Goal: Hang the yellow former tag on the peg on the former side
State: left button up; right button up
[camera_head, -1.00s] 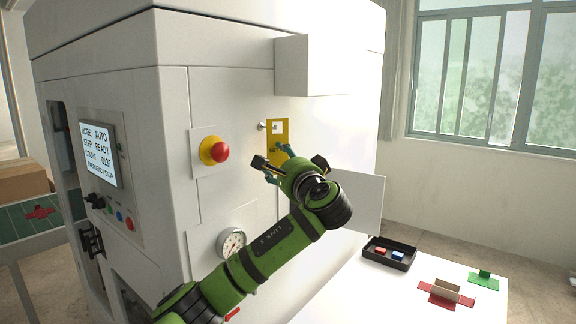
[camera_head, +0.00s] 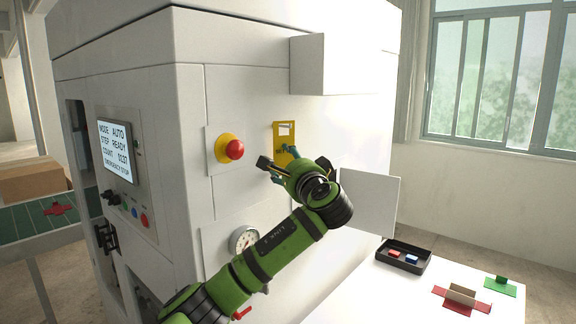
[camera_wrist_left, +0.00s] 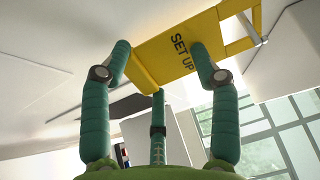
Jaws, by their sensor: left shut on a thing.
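The yellow tag (camera_head: 281,141) is upright against the white side of the former, right of the red stop button. In the left wrist view the tag (camera_wrist_left: 160,60) shows "SET UP" lettering and a square opening at its upper end. A grey peg (camera_wrist_left: 249,27) shows at that opening; I cannot tell whether it passes through. In the head view the peg is not clearly seen. My left gripper (camera_head: 289,153) is shut on the lower part of the tag, and its fingers (camera_wrist_left: 163,58) show on both sides of it. My right gripper is not in view.
The red emergency button (camera_head: 235,149) and a round gauge (camera_head: 243,239) are left of the tag. A white box (camera_head: 340,63) juts out above it, and a white panel (camera_head: 371,203) stands at right. A table (camera_head: 385,292) holds a black tray (camera_head: 404,264) and folded pieces.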

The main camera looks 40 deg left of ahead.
pick_arm(q)
jog(key=o, duration=1)
